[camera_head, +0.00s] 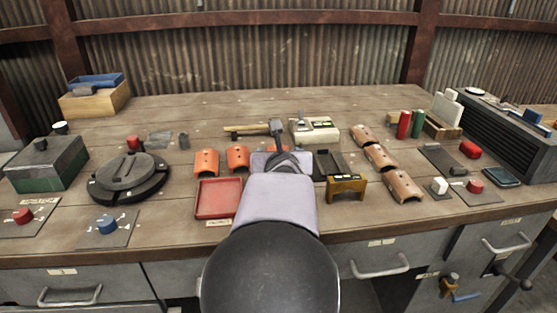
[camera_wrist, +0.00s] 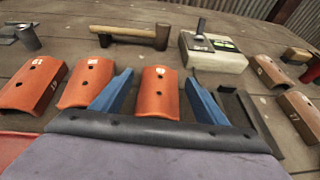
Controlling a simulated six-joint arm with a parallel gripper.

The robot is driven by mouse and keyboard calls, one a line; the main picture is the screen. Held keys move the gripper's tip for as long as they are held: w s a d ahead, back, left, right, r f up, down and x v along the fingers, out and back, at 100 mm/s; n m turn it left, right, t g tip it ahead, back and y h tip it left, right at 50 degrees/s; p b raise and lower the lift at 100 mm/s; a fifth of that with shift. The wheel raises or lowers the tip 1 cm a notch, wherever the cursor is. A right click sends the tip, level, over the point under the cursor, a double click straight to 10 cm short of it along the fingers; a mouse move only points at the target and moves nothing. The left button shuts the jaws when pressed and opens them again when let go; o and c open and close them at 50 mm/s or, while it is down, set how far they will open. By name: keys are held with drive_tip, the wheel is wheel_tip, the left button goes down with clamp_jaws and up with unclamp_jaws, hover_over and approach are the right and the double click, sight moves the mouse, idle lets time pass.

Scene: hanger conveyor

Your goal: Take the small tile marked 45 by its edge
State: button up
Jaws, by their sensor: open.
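Three orange curved tiles stand in a row. The right one (camera_wrist: 158,102) lies between my fingers in the wrist view, with a small white label I cannot read surely; in the head view my gripper mostly hides it. The middle tile (camera_wrist: 86,84) and the left tile (camera_wrist: 33,86) also bear numbers on white spots; the left one seems to read 61. I cannot tell for certain which tile is 45. My gripper (camera_wrist: 159,78) is open and empty, its blue fingers on either side of the right tile; I cannot tell whether they touch it.
A hammer (camera_wrist: 130,34) and a pale box (camera_wrist: 212,58) lie beyond the tiles. A red tray (camera_head: 218,198) is in front. Brown tiles (camera_head: 380,156) stand to the right, near a brass-coloured block (camera_head: 346,186). Bare table shows behind the hammer.

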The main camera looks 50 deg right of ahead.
drive_tip(key=shift+w+d+f, duration=0.1)
drive_tip(key=shift+d, duration=0.05)
drive_tip(key=c, duration=1.2)
wheel_tip(320, 180, up, 10)
drive_tip(key=p, duration=0.8)
